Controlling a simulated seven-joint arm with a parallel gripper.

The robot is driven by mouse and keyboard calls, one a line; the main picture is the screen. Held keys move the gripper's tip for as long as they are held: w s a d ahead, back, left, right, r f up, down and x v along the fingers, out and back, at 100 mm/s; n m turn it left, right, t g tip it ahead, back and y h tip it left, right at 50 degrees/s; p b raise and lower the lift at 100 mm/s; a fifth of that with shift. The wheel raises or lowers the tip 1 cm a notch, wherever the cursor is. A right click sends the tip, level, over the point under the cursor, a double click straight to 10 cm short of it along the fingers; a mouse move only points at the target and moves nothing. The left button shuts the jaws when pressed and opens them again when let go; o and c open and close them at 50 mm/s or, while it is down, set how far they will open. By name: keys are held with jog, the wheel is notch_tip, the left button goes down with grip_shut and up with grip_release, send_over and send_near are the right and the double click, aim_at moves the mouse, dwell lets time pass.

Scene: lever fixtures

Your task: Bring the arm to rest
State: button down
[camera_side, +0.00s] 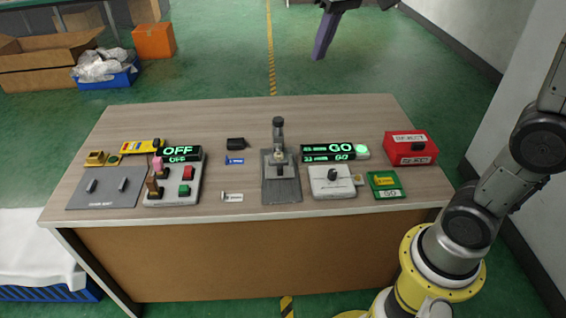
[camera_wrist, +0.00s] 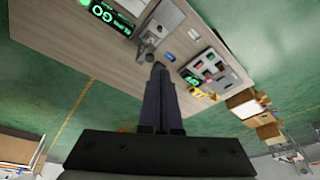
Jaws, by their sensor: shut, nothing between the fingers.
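My gripper (camera_side: 319,55) hangs at the top of the side view, its dark purple fingers pointing down. It appears high and clear of the table, touching nothing. In the wrist view my gripper (camera_wrist: 158,68) shows its two fingers pressed together and empty. The lever fixture (camera_side: 280,165) stands at the middle of the table with its dark-knobbed handle upright. It also shows just beyond the fingertips in the wrist view (camera_wrist: 149,42), apart from them as far as I can tell. Most of my arm's upper part is outside the side view.
The wooden table (camera_side: 200,120) holds a switch box (camera_side: 174,184) beside a green OFF display, a knob box (camera_side: 332,181) below green GO displays, a red box (camera_side: 410,148) and a grey plate (camera_side: 105,187). The table's back strip is clear. Cardboard boxes (camera_side: 45,62) stand at far left.

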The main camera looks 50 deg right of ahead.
jog(key=s+a+f+n+t, duration=0.1)
jog(key=s+a+f+t, duration=0.15)
jog(key=s, duration=1.15)
jog(key=s+f+n, duration=0.1)
jog(key=s+f, duration=0.4)
jog(key=f, duration=0.4)
jog(key=shift+d, duration=0.3)
